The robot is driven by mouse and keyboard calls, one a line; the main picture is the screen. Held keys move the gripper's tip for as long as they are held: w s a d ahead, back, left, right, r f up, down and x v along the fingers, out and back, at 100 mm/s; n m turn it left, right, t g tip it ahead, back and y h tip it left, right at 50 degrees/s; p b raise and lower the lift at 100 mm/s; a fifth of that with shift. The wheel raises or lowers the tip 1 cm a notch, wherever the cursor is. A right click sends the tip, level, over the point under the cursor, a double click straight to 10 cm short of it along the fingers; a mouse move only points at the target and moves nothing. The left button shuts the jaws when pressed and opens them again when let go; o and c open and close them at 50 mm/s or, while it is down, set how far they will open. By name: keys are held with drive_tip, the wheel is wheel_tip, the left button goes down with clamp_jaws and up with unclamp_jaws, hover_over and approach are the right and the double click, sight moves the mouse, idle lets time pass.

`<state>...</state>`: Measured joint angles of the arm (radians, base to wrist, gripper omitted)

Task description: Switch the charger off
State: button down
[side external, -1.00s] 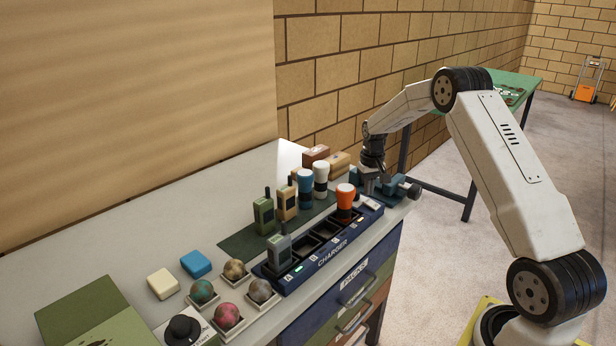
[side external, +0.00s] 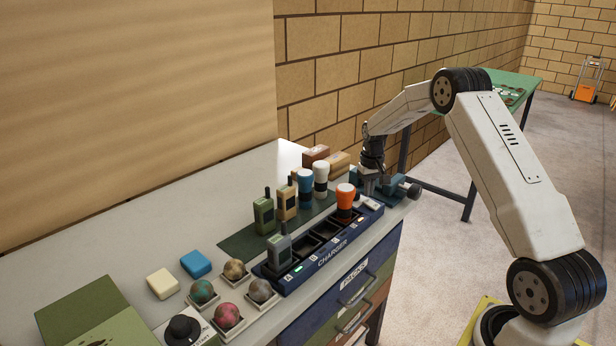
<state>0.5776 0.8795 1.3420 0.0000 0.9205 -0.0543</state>
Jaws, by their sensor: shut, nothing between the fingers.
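The dark blue charger (side external: 333,258) lies along the front edge of the bench, with its label facing the front. A grey radio (side external: 280,248) stands in its left-end slot, and a green light shows near it. An orange-topped torch (side external: 345,200) stands in a slot toward the right end. The slots between them look empty. My gripper (side external: 368,192) is shut and empty, pointing down just behind the charger's right end, close to the torch. I cannot tell whether it touches anything. I cannot make out the charger's switch clearly.
A blue vise (side external: 398,188) stands right beside my gripper. Behind the charger are a green radio (side external: 263,215), a tan radio (side external: 287,203), a blue torch (side external: 305,188) and a white torch (side external: 320,180). Several balls in trays and two blocks lie left.

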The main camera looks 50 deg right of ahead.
sight(366, 202)
drive_tip(key=shift+f, duration=1.15)
idle(0.9)
drive_tip(key=shift+r, duration=3.55)
drive_tip(key=shift+w+a+r, duration=0.1)
drive_tip(key=shift+a+r, duration=0.1)
drive_tip(key=shift+a, duration=0.2)
drive_tip(key=s+a+r+n+t, duration=0.1)
drive_tip(key=s+a+n, duration=0.1)
drive_tip(key=a, duration=0.6)
drive_tip(key=s+a+r+n+t, duration=0.1)
drive_tip(key=s+a, duration=0.1)
drive_tip(key=a, duration=0.6)
drive_tip(key=s+a+f+n, duration=0.1)
drive_tip(key=s+a+n, duration=0.2)
drive_tip(key=s+a, duration=1)
drive_tip(key=shift+s+a+f+t, duration=0.2)
drive_tip(key=shift+s+f+t, duration=0.15)
drive_tip(key=shift+s, duration=0.35)
